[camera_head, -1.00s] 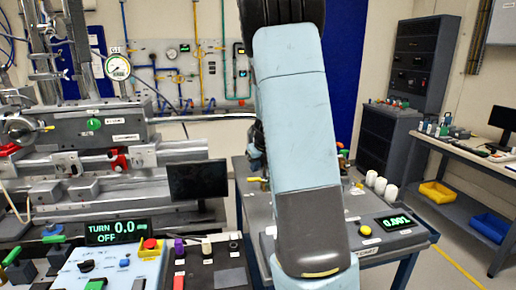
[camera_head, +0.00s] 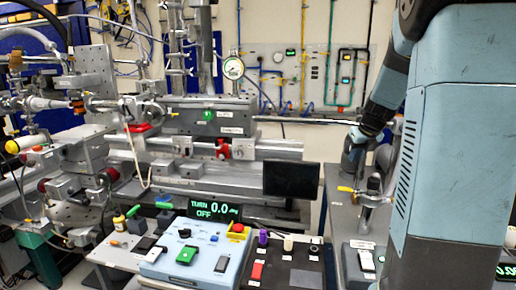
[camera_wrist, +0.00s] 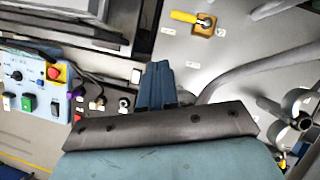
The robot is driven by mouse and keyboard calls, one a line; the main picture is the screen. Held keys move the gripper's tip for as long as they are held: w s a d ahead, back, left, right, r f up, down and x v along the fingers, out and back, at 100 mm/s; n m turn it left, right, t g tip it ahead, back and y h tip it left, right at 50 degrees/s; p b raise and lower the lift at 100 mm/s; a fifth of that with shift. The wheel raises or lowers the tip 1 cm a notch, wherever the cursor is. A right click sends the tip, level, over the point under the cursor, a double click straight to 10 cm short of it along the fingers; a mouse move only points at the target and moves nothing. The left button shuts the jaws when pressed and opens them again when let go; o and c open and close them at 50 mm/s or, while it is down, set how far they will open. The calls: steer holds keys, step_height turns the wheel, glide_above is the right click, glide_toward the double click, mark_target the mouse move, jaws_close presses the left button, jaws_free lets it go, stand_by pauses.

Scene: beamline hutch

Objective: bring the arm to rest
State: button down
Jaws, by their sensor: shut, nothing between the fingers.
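My gripper (camera_wrist: 158,85) shows in the wrist view as two blue fingers close together, shut and empty. It points over a grey bench top, with a control box at its left and a yellow-handled valve (camera_wrist: 190,18) ahead to its right. In the head view my pale blue arm (camera_head: 452,160) fills the right side. A darker part of it reaches down and left toward the bench beside the black screen. I cannot make out the fingers in that view.
A blue-and-white control box (camera_head: 200,262) and a black knob panel (camera_head: 285,268) stand in front. Behind are a green display (camera_head: 213,211), a black screen (camera_head: 290,180) and a steel rig with a gauge (camera_head: 233,68). A metal fitting (camera_wrist: 300,124) is right of my gripper.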

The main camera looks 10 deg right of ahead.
steer(key=s+a+r+n+y, duration=0.1)
steer(key=s+a+r+n, duration=0.2)
steer(key=s+a+n, duration=0.5)
steer(key=s+a+r+n+y, duration=0.1)
steer(key=s+a+r+n, duration=0.2)
steer(key=s+a+n, duration=0.45)
steer(key=s+a+n+h, duration=0.1)
steer(key=s+a+n, duration=0.1)
steer(key=s+n, duration=0.5)
steer(key=s+a+n+h, duration=0.1)
steer(key=s+a+n, duration=0.2)
steer(key=n, duration=1)
steer(key=s, duration=0.3)
steer(key=shift+s+f, duration=0.25)
steer(key=shift+s, duration=0.1)
steer(key=c, duration=1.8)
jaws_free()
steer(key=shift+w, duration=0.15)
steer(key=shift+c, duration=0.2)
